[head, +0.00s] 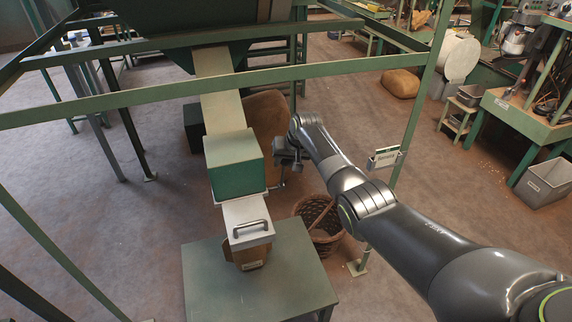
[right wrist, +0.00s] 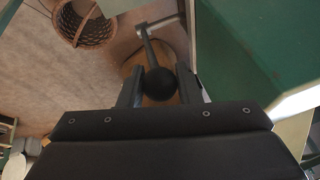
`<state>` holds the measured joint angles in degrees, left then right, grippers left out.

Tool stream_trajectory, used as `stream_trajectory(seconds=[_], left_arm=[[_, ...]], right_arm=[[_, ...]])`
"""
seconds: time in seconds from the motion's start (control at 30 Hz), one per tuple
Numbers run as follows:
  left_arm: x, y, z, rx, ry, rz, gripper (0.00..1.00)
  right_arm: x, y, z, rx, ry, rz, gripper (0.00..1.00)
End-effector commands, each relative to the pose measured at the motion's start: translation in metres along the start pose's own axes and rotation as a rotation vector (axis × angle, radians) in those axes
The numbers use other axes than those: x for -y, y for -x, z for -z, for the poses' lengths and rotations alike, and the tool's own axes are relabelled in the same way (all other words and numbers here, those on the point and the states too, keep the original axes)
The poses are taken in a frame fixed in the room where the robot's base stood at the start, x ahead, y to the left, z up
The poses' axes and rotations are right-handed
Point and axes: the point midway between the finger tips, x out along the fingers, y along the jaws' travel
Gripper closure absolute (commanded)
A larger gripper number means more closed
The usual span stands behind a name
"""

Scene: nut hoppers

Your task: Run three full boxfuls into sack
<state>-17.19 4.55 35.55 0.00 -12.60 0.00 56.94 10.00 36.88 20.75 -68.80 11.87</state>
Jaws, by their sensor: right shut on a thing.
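My right gripper (head: 287,160) is beside the right side of the green metal box (head: 235,180) under the chute (head: 222,95). In the right wrist view its fingers close around a black ball knob (right wrist: 159,83) on the end of a metal lever (right wrist: 147,45). Below the green box is a pale panel with a bar handle (head: 248,222). Under that, a brown container (head: 248,256) with a small label stands on the green table; it may be the sack, and its inside is hidden. The box's contents are hidden too. My left gripper is not in view.
A wicker basket (head: 320,226) stands on the floor right of the green table (head: 220,292). A large brown rounded thing (head: 268,118) is behind the green box. Green frame bars (head: 150,102) cross in front of the hopper (head: 190,40).

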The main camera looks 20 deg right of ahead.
Motion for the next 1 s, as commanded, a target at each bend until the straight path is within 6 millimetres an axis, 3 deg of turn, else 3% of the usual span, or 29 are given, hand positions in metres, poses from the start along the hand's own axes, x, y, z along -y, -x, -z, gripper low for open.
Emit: stream_trajectory(seconds=[0.67,0.7,0.83,1.0], left_arm=[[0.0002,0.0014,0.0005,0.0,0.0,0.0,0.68],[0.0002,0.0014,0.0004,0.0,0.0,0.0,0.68],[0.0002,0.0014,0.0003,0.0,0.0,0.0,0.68],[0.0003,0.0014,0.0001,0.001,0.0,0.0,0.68]], right_arm=[[0.002,0.004,0.0072,-0.014,0.003,0.001,1.0],[0.0021,0.004,0.0072,-0.015,0.003,0.002,0.66],[0.0017,0.0033,0.0061,-0.011,0.002,0.001,0.49],[0.0012,0.0025,0.0048,-0.007,0.001,0.0,0.49]])
